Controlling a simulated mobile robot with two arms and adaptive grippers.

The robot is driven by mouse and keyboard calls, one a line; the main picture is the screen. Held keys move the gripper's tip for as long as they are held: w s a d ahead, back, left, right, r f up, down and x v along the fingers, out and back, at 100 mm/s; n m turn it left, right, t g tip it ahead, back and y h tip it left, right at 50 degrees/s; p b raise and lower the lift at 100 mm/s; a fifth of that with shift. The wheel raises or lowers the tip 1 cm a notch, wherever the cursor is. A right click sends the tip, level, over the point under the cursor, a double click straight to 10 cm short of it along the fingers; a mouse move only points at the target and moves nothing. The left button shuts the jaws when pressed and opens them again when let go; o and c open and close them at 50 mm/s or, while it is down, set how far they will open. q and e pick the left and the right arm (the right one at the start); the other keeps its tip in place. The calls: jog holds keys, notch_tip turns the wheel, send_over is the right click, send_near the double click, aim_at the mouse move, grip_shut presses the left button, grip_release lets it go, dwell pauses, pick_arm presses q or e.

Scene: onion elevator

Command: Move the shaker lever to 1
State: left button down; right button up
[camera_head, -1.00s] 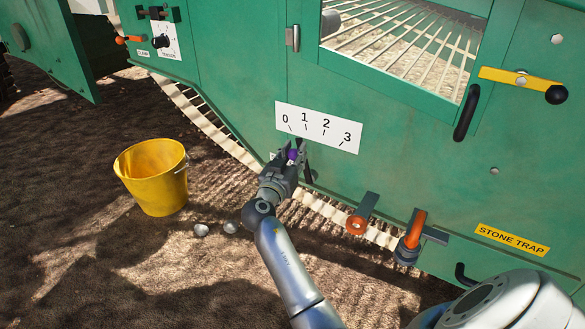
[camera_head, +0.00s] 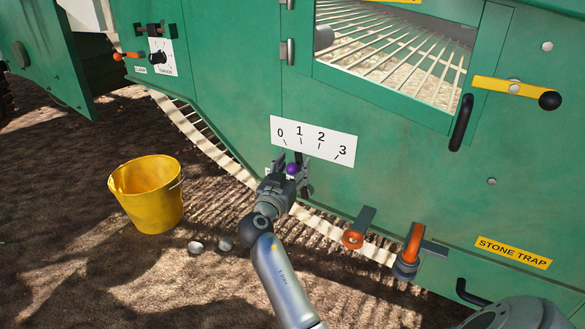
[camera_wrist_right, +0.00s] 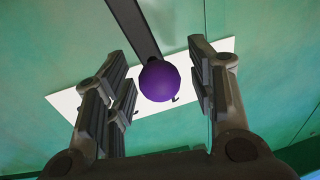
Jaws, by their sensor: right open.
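The shaker lever's purple knob (camera_head: 292,169) shows just below the white scale plate (camera_head: 345,135) marked 0, 1, 2, 3 on the green machine. In the head view it appears below the gap between 0 and 1; the exact setting is hard to tell. My right gripper (camera_head: 290,165) is at the knob, partly covering the lever. In the right wrist view the knob (camera_wrist_right: 159,81) sits between the open fingers, with visible gaps on both sides. The dark lever bar (camera_wrist_right: 133,27) runs up from it. My left gripper is not in view.
A yellow bucket (camera_head: 147,195) stands on the ground at left. Orange-handled latches (camera_head: 413,243) sit low on the machine, right of my gripper.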

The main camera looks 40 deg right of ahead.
notch_tip(320, 180, up, 10)
jog(key=shift+f, duration=0.1)
dwell(0.4)
dwell(0.5)
